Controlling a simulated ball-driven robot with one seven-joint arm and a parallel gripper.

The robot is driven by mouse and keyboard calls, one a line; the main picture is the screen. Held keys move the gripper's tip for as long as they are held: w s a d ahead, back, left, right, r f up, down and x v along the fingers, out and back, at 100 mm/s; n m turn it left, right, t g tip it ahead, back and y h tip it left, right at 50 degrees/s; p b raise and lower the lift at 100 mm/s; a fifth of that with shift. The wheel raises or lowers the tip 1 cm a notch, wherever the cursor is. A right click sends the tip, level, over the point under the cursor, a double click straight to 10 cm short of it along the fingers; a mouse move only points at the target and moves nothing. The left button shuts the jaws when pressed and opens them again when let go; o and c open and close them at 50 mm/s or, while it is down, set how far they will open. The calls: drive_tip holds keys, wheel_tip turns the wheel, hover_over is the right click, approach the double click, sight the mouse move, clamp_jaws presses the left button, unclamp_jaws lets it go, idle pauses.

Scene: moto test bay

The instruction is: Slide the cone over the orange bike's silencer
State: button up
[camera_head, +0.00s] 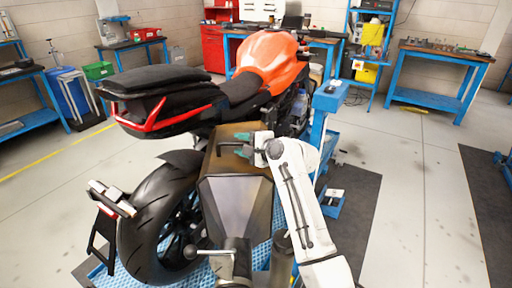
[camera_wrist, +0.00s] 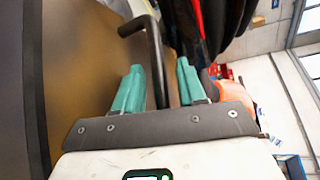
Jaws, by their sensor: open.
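The cone (camera_head: 235,192) is a large bronze-brown and grey hood behind the orange bike (camera_head: 268,56), narrowing toward a pipe at the bottom of the head view. Its brown wall (camera_wrist: 85,60) fills the left of the wrist view. A bent black handle (camera_wrist: 154,50) stands out from it. My gripper (camera_head: 243,144) is at the handle by the cone's top right. The silencer cannot be made out; the cone hides that area.
The rear tyre (camera_head: 160,235) and plate bracket (camera_head: 108,200) are left of the cone. A blue lift post (camera_head: 320,125) stands to the right. A dark post (camera_head: 283,260) stands below the cone. Workbenches line the walls. Floor at right is open.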

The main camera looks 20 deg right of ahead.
drive_tip(key=v, duration=0.9)
drive_tip(key=shift+s+b, duration=0.1)
drive_tip(key=shift+b, duration=0.2)
